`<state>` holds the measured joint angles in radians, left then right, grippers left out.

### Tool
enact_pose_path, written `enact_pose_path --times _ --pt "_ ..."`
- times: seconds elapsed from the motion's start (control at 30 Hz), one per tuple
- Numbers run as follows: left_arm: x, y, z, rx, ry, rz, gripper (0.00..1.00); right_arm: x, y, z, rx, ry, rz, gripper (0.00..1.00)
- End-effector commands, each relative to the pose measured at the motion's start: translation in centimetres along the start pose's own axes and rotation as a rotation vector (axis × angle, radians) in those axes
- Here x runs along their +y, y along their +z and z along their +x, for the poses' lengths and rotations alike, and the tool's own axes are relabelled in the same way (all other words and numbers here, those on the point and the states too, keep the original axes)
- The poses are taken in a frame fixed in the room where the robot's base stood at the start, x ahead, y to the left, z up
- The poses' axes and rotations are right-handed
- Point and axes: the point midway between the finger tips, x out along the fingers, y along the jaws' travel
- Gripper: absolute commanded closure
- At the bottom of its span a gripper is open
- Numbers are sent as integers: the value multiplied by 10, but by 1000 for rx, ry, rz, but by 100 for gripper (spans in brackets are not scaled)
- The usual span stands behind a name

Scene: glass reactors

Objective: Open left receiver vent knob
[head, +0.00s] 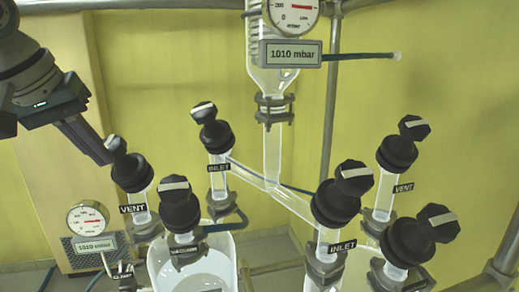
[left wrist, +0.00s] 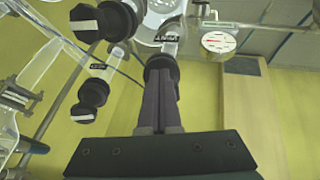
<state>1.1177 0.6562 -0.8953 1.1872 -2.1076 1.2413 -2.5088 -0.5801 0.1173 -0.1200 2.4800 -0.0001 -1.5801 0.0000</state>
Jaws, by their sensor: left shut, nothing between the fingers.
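The left receiver vent knob (head: 130,168) is black, with a white stripe on its small end cap, above a glass tube labelled VENT. My left gripper (head: 104,158) is shut and empty, its fingers pointing down at the knob's cap from the upper left. The fingertips are at or very close to the cap; I cannot tell whether they touch it. In the left wrist view the closed fingers (left wrist: 160,78) overlap the vent knob (left wrist: 162,64) and hide its cap. My right gripper is in neither view.
A left INLET knob (head: 213,130) and a lower black knob (head: 180,208) stand close to the right of the vent knob. A gauge (head: 88,217) with a 1010 mbar display is below left. Right-side knobs (head: 337,200) stand farther off. Open space lies above the vent knob.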

Motion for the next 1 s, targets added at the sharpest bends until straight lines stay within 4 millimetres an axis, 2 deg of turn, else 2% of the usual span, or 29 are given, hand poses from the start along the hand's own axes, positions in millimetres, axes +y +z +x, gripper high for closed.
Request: enact_pose_path --times 0.43,1.0 --pt "9 -6 2 27 5 -2 100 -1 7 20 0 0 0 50" --pt "11 -8 1 26 3 -3 100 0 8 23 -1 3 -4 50"
